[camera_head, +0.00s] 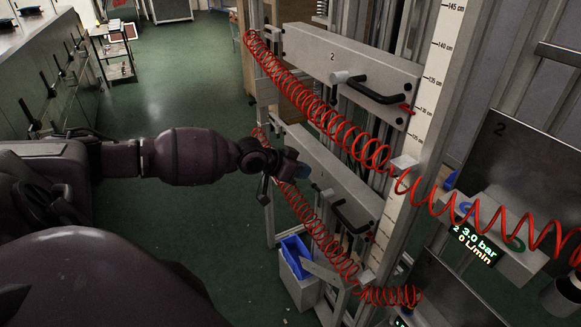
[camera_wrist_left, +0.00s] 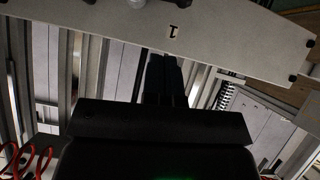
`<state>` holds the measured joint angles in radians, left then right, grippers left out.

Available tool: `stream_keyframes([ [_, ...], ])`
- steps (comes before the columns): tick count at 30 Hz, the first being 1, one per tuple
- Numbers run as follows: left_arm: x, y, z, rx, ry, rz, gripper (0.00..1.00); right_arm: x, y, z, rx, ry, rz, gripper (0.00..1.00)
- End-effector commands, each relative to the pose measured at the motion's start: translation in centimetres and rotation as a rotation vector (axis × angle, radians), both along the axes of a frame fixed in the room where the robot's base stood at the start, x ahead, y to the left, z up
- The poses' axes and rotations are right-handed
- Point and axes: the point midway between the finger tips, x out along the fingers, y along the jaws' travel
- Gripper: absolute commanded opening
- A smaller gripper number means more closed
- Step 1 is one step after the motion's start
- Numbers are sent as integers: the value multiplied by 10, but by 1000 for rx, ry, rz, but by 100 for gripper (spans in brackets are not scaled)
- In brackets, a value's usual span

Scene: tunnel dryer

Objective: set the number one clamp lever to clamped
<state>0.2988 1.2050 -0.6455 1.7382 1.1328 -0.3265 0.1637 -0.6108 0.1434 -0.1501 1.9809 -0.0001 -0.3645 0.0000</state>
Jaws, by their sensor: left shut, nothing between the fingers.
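The lower grey clamp bar (camera_head: 325,180) sits on the metal frame, below a like bar marked 2. The number one clamp lever (camera_head: 350,220) is a black handle on this lower bar, pointing down to the right. My left gripper (camera_head: 290,168) is in front of the bar's left part, up and left of the lever, and is shut and empty. In the left wrist view the gripper's fingers (camera_wrist_left: 164,75) are together below the bar (camera_wrist_left: 215,35), which bears an upside-down 1. Only a bit of the hardware shows at that view's top edge. My right gripper is not in view.
Red coiled hoses (camera_head: 355,150) hang across the frame near my left gripper. The number two lever (camera_head: 375,90) is on the upper bar (camera_head: 300,45). A pale bin with a blue liner (camera_head: 295,250) stands below. Open green floor (camera_head: 190,90) lies left.

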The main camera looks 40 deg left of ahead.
Motion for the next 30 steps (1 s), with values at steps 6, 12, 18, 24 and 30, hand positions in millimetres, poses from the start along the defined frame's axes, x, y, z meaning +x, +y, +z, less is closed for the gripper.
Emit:
stream_keyframes([
  [6, 22, -12, -25, -1, 3, 1, 0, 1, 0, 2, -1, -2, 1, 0],
  [12, 25, -16, -46, -1, 1, 0, 0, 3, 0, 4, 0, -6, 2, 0],
  [18, 26, -17, -54, 0, 0, 0, 0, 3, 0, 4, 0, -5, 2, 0],
  [24, 26, -17, -55, 0, 0, 0, 0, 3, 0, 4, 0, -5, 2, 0],
  [30, 26, -17, -55, 0, 0, 0, 0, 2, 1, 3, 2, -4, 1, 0],
])
